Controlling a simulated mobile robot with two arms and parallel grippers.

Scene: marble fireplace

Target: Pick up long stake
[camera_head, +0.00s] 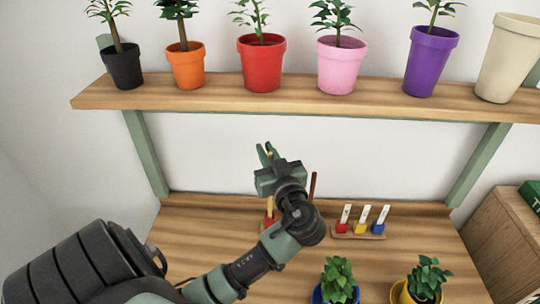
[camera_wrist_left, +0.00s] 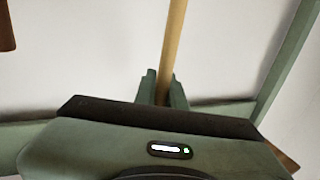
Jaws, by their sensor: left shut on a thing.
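A light wooden stake (camera_wrist_left: 175,35) runs up between the two fingers of my left gripper (camera_wrist_left: 162,88) in the left wrist view. The fingers are shut on it. In the head view my left gripper (camera_head: 267,153) is raised in front of the wall, between the upper shelf and the work table. Only a small yellowish bit of the held stake shows between the fingertips there; the arm hides much of the area below. A dark brown stake (camera_head: 313,186) stands just right of the wrist. A light stick with a red part at its foot (camera_head: 268,217) shows partly behind the arm.
The upper shelf (camera_head: 230,96) carries several potted plants. On the table (camera_head: 200,240) a small wooden rack (camera_head: 360,236) holds red, yellow and blue blocks with white tags. Blue (camera_head: 337,290) and yellow (camera_head: 415,292) pots stand at the front. The table's left part is clear.

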